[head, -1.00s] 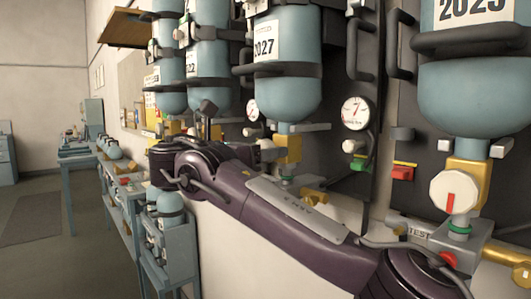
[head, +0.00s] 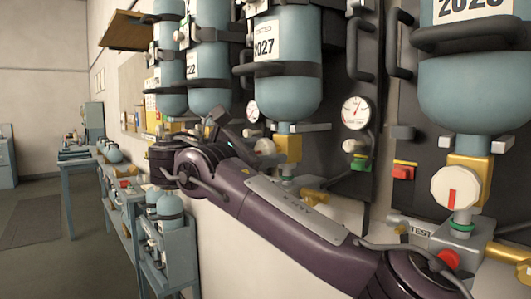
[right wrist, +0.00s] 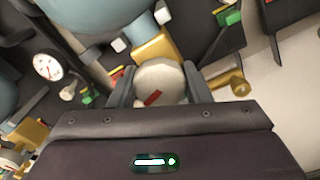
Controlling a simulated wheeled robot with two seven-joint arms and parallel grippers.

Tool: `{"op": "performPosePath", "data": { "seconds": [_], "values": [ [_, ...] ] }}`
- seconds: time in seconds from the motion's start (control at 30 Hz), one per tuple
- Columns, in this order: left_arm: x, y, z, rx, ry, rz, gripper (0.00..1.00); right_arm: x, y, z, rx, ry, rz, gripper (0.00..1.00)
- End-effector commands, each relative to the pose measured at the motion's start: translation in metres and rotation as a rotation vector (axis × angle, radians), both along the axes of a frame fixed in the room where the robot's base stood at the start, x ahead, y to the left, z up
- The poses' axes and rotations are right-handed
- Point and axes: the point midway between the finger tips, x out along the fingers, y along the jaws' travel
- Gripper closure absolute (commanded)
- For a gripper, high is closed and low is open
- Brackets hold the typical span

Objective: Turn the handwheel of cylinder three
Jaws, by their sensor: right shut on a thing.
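My right gripper (right wrist: 158,88) is shut on a round white handwheel (right wrist: 160,76) with a red mark, one finger on each side of its rim. The red mark lies at a slant in the right wrist view. The handwheel sits on a brass valve (right wrist: 155,47) below a blue cylinder (right wrist: 85,12). In the head view my right arm reaches from the lower right to the left, with its dark end (head: 213,121) below the cylinder (head: 207,70) left of the one marked 2027 (head: 286,70). The held handwheel is hidden there. My left gripper is not in view.
Another white handwheel (head: 455,187) with a red mark stands under the near right cylinder (head: 470,95). A pressure gauge (head: 355,112) and dark bracket handles (head: 391,45) stick out from the panel. Blue benches (head: 68,163) stand at the left; the floor there is clear.

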Motion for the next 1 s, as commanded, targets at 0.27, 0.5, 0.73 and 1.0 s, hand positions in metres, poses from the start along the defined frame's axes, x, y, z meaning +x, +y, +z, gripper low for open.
{"op": "performPosePath", "data": {
  "seconds": [0.27,0.5,0.73,1.0],
  "values": [
    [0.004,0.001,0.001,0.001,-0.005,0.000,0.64,0.000,0.000,0.000,0.002,-0.001,0.000,0.79],
    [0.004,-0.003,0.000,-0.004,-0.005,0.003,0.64,0.000,0.000,0.000,0.001,0.000,0.000,0.34],
    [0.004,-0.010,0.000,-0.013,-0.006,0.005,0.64,0.000,0.000,0.000,0.000,0.000,0.000,0.34],
    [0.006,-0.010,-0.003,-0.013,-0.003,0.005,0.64,-0.015,0.022,-0.001,0.000,0.000,0.004,0.34]
  ]
}}
